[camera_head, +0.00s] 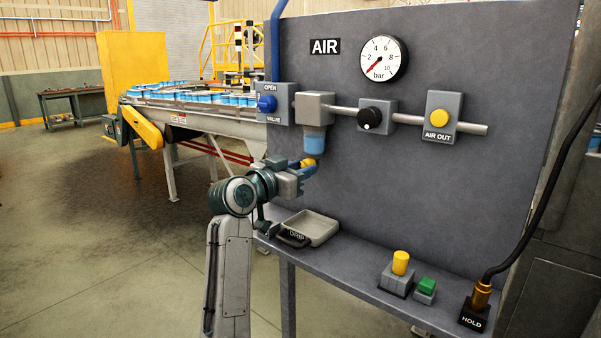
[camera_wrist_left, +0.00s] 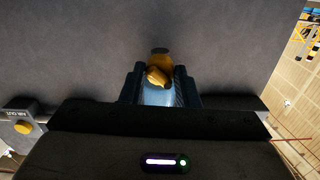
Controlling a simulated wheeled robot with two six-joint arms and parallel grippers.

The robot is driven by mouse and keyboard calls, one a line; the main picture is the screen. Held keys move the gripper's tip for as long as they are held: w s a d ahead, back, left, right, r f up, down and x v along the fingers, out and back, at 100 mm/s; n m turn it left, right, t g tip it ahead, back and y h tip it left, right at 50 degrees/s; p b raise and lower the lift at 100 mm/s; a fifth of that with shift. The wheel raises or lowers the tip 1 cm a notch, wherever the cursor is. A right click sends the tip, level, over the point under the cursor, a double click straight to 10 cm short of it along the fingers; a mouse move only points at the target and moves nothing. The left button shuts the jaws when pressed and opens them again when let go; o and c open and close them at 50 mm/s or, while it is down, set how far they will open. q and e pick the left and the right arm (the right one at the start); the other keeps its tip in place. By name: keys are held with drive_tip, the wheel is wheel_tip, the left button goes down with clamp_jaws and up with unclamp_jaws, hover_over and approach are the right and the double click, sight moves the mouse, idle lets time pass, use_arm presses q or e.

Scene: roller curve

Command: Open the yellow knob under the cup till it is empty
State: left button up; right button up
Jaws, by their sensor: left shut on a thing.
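The cup (camera_head: 314,141) is blue and hangs under a grey housing on the air pipe. The yellow knob (camera_head: 310,162) sits right below it. My left gripper (camera_head: 303,167) is at the knob, its fingers shut around it, partly hiding it. In the left wrist view the yellow knob (camera_wrist_left: 158,74) shows at the tips of my left gripper (camera_wrist_left: 156,88), with the pale blue cup (camera_wrist_left: 158,96) between the fingers. How much liquid the cup holds cannot be told. My right gripper is in neither view.
A shallow tray (camera_head: 325,232) lies on the grey shelf below the cup. A blue valve knob (camera_head: 266,103) is left of the housing, and a gauge (camera_head: 384,59) is above right.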

use_arm(q)
drive_tip(key=o, duration=1)
drive_tip(key=v, duration=1.1)
